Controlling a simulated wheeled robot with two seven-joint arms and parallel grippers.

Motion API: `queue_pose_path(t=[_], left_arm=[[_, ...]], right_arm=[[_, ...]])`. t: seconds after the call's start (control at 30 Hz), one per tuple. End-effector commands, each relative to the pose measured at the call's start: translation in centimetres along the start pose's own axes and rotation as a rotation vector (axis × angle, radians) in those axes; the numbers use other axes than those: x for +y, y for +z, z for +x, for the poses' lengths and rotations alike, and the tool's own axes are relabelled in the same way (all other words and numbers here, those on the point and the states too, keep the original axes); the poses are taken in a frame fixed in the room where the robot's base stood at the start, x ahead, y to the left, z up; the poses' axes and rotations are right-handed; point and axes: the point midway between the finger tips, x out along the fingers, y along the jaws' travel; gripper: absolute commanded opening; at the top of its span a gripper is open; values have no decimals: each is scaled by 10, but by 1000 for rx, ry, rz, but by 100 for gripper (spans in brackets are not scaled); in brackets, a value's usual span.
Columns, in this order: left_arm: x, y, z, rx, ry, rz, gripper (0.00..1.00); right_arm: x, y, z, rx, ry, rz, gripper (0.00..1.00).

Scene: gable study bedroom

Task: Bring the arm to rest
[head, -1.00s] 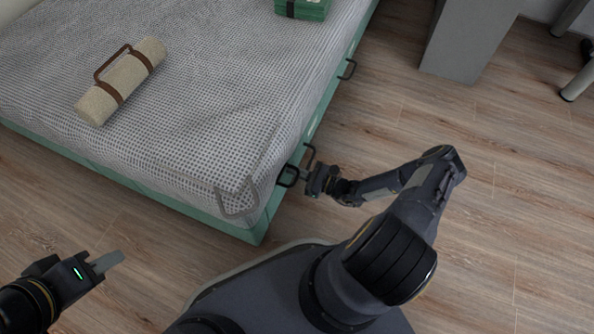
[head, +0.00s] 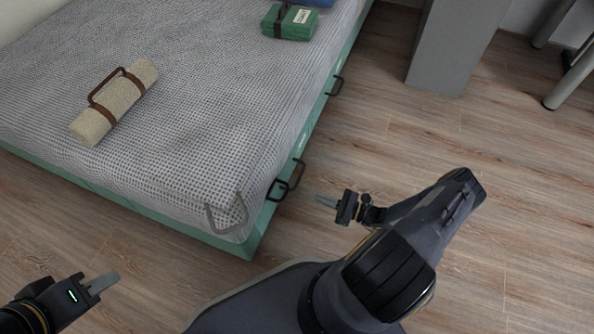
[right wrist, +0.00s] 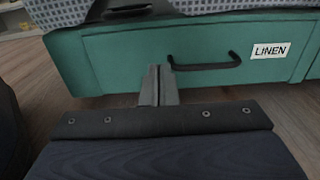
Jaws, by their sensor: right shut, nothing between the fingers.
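My right gripper (head: 326,201) is shut and empty over the wood floor, a short gap to the right of the bed's green side. In the right wrist view its closed fingers (right wrist: 158,84) point at a green drawer front (right wrist: 110,62) with a dark handle (right wrist: 205,64) and a white LINEN label (right wrist: 271,51). The fingers hold nothing. My left gripper (head: 102,284) is at the lower left of the head view, over the floor in front of the bed. Its fingers look like one grey plate, so its opening is unclear.
The bed (head: 200,130) has a checked cover, with a rolled beige blanket (head: 115,102) and a green box (head: 290,22) on it. Dark handles (head: 290,182) stick out from its side. A grey panel (head: 445,50) stands at the back right. The floor (head: 400,140) between is clear.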

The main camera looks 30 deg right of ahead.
Motion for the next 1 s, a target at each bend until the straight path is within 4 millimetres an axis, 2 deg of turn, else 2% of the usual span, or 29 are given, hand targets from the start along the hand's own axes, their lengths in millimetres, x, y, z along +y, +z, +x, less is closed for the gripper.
queue_pose_path(t=[0.23,0.37,0.47,0.67,0.8,0.87,1.0], left_arm=[[0,0,0,0,0,0,32],[0,0,-1,0,0,0,32],[1,-1,-2,0,0,0,32],[1,-1,-3,0,0,0,32],[2,-2,-4,0,0,0,32],[2,-2,-4,0,0,0,32],[2,-3,-5,0,0,0,32]], right_arm=[[0,1,-1,1,3,-3,0],[-7,20,2,22,68,-54,0],[-14,57,10,63,196,-154,0],[-13,159,28,181,528,-447,0],[3,230,36,263,729,-671,0],[13,258,37,299,802,-770,0],[41,319,33,375,949,-1011,0]])
